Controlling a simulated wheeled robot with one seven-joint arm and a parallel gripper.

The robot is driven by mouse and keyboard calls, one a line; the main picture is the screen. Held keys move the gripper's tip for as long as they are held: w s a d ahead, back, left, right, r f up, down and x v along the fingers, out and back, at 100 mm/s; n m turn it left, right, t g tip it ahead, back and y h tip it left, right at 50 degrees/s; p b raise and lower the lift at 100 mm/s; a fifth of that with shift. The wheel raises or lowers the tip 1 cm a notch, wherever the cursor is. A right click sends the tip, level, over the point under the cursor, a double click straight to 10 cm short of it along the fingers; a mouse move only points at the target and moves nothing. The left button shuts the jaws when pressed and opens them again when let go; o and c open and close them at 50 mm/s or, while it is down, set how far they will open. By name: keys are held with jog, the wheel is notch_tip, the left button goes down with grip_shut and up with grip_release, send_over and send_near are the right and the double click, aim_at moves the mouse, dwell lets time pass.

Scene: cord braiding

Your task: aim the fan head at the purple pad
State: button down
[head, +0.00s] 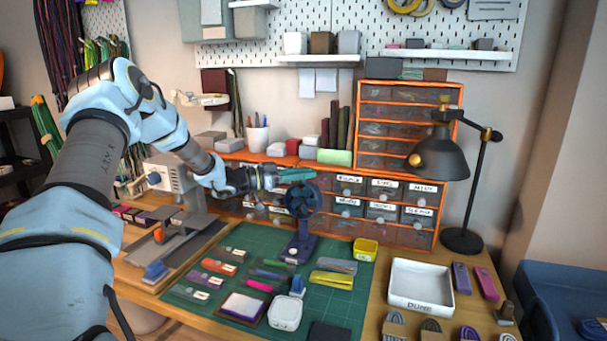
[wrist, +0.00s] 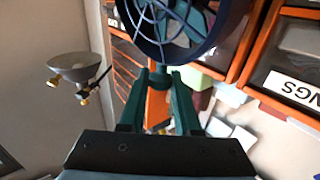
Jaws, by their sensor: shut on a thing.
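The small dark blue fan stands on the far part of the green mat. Its round caged fan head (head: 303,199) is upright above a blue base (head: 299,248) and faces roughly toward the head camera. My gripper (wrist: 160,80) is shut on a short part at the edge of the fan head; the cage (wrist: 172,25) fills the top of the wrist view. In the head view my gripper (head: 296,175) reaches in from the left at the head's top. A pale lavender square pad with a dark border (head: 243,306) lies at the mat's front, apart from the fan.
Orange-framed drawers (head: 348,226) stand close behind the fan. A white tray (head: 420,287) and black lamp (head: 442,158) are at right.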

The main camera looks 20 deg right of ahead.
jog(key=shift+g, duration=0.3)
jog(key=c, duration=0.6)
grip_release()
jog(key=a+b, duration=0.1)
jog(key=a, duration=0.2)
jog(key=w+a, duration=0.1)
jog(key=a, duration=0.3)
jog(key=a+b, duration=0.1)
jog(key=a, duration=0.2)
jog(key=shift+w+a+b, duration=0.15)
jog(key=shift+a+b, duration=0.2)
